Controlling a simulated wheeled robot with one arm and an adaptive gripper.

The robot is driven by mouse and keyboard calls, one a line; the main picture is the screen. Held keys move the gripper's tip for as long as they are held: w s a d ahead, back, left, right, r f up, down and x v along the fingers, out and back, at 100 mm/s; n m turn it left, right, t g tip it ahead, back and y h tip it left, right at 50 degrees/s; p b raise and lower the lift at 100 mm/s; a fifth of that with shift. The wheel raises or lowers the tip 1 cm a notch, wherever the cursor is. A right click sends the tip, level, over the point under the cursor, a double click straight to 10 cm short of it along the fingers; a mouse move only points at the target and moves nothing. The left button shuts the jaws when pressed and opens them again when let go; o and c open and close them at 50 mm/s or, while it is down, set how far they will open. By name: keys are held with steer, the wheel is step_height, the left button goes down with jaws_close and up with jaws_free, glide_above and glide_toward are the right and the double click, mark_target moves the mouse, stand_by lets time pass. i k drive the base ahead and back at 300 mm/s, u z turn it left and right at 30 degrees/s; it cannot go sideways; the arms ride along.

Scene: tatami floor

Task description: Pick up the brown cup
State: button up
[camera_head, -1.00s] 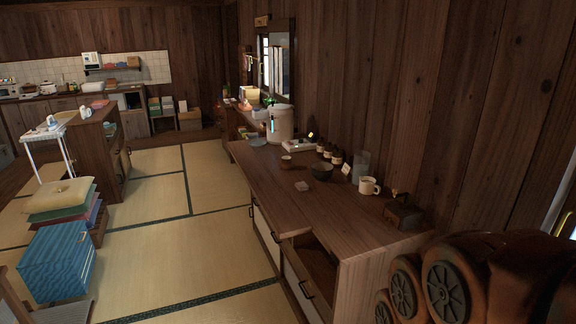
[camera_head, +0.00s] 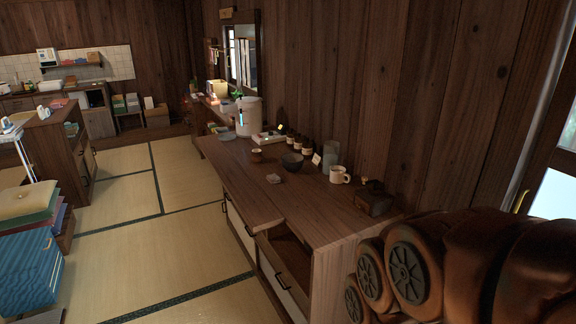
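A small brown cup (camera_head: 257,155) stands upright on the wooden counter (camera_head: 225,160), towards its far left part. A dark bowl (camera_head: 292,162) is to its right and a little nearer. A cream mug (camera_head: 340,175) with a handle stands further right on the same counter. My arm's bulky brown links fill the lower right of the view. My gripper is not in view.
Several dark bottles (camera_head: 306,146), a clear glass jar (camera_head: 330,156) and a dark wooden box (camera_head: 373,201) line the wall side. A small tile-like item (camera_head: 273,178) lies near the bowl. A drawer (camera_head: 287,258) stands open below. Tatami floor (camera_head: 185,240) left of the counter is clear.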

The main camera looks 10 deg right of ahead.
mark_target(257, 156)
steer(key=u, duration=1)
steer(key=i, duration=4.8)
steer(key=z, duration=2.65)
steer(key=i, duration=0.1)
steer(key=z, duration=0.1)
